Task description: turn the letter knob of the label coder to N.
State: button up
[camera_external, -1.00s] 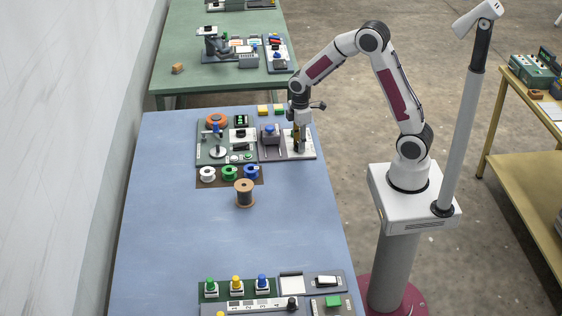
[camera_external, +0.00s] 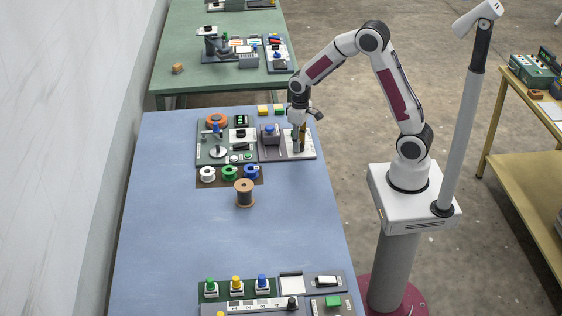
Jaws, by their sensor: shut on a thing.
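My gripper (camera_external: 299,147) points down over a pale plate (camera_external: 309,154) at the right end of the machine group on the blue table. Its fingers are low at the plate, shut on what appears to be the letter knob of the label coder. The fingers hide the knob, and its letter cannot be read at this size. A grey unit with a blue top button (camera_external: 269,129) stands just left of my gripper.
A grey-green press station (camera_external: 204,153) is on the left, with white, green and blue spools (camera_external: 229,172) before it. A brown spool (camera_external: 244,193) stands nearer. Button panels (camera_external: 237,288) lie at the front. The table's middle is clear.

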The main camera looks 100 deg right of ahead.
jog(key=m, duration=0.5)
jog(key=shift+m, duration=0.3)
jog(key=m, duration=0.5)
dwell(0.4)
jog(key=o, duration=1.1)
jog(key=shift+r, duration=0.1)
jog(key=shift+r, duration=3.7)
